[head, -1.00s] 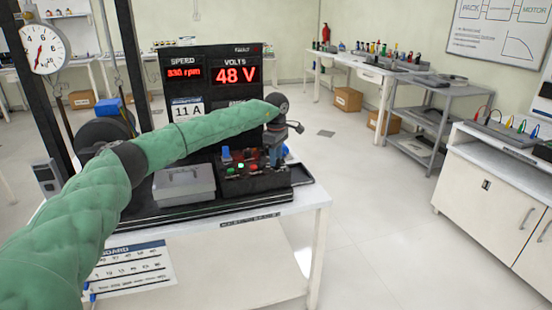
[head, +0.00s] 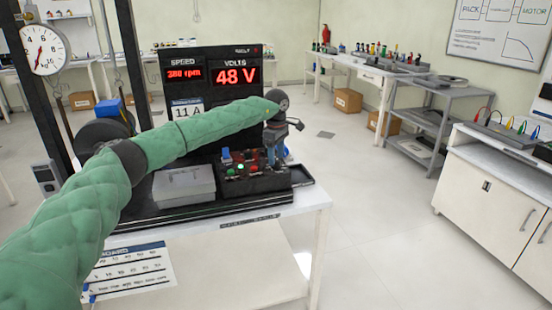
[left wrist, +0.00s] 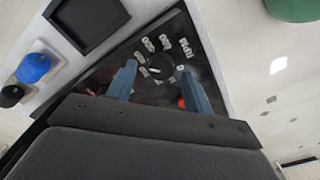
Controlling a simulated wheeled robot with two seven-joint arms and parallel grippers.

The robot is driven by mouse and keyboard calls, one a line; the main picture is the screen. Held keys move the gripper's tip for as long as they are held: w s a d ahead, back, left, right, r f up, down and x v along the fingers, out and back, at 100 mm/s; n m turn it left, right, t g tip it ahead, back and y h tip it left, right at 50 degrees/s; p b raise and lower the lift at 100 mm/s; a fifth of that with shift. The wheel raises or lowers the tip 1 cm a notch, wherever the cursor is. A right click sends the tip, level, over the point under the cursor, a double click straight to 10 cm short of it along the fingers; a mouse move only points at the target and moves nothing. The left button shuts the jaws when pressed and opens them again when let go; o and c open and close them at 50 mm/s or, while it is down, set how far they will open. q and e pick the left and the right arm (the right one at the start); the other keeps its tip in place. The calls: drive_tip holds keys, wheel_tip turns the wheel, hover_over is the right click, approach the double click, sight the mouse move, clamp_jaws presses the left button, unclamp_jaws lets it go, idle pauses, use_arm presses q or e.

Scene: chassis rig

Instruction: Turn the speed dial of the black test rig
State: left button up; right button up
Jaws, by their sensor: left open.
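The black test rig (head: 210,88) stands on a white table, with a red speed readout (head: 184,75) and a red 48 V readout (head: 235,75). Its black control box (head: 262,186) carries coloured buttons at the right front. My left gripper (head: 275,155) points down over the right end of this box, which hides the dial in the head view. In the left wrist view, the round black speed dial (left wrist: 160,66) with a white pointer mark lies between the two open blue fingers, numbers printed around it. I cannot tell whether the fingers touch it. My right gripper is out of view.
A grey lidded box (head: 184,187) sits left of the control box. A black tray (head: 301,175) lies at its right. A round dial gauge (head: 45,50) hangs at the left. The floor right of the table is clear.

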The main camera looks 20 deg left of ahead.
sight(276, 160)
use_arm(q)
wheel_tip(276, 160, up, 6)
drive_tip(key=shift+r+b, duration=0.15)
drive_tip(key=shift+b, duration=0.15)
drive_tip(key=shift+r, duration=0.1)
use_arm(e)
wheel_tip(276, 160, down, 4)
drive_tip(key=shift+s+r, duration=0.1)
use_arm(q)
drive_tip(key=shift+n, duration=0.3)
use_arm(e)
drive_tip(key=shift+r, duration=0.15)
